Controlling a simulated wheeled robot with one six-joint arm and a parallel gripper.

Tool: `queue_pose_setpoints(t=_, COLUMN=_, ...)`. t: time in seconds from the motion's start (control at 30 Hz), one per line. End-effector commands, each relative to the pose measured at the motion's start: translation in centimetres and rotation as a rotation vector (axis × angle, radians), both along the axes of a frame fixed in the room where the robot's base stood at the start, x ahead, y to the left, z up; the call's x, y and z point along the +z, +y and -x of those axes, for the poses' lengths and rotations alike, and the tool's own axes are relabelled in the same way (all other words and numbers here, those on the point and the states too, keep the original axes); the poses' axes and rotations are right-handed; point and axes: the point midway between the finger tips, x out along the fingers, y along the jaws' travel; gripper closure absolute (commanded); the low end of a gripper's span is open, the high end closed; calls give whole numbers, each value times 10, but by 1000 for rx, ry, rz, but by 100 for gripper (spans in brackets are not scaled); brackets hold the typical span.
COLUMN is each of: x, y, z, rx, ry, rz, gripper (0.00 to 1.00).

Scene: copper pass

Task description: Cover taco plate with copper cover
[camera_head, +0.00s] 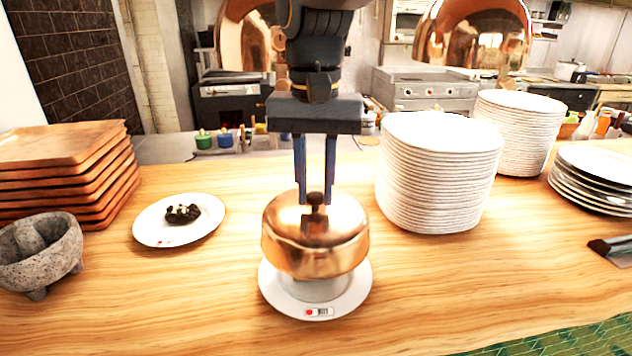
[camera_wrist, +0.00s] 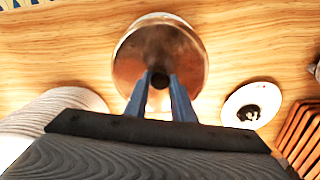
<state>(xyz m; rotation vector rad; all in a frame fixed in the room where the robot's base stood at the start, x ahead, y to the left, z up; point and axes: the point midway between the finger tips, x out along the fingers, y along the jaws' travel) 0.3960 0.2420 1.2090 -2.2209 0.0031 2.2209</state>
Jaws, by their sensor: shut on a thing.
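My gripper (camera_head: 315,198) is shut on the dark knob of the copper cover (camera_head: 315,240), with one finger on each side. The cover is upright, directly above a white plate (camera_head: 352,302) with a small red-marked label on its front rim. A pale grey, round form (camera_head: 316,289) shows between cover and plate; I cannot tell what it is. The cover hides whatever lies in the middle of the plate. In the wrist view the fingers (camera_wrist: 159,88) meet the knob, and the cover (camera_wrist: 160,45) hides the plate. Tacos are not visible.
A white plate with dark food (camera_head: 180,219) lies to the left, near a stone mortar (camera_head: 40,255) and stacked wooden boards (camera_head: 65,165). A tall white plate stack (camera_head: 435,175) stands close on the right. The wooden counter in front is mostly clear.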

Motion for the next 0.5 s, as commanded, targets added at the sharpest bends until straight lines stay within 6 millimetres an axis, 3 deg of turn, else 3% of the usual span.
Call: queue_pose_setpoints(t=0.5, x=-52, y=0, z=0, rx=0, ry=1, rz=1, gripper=100)
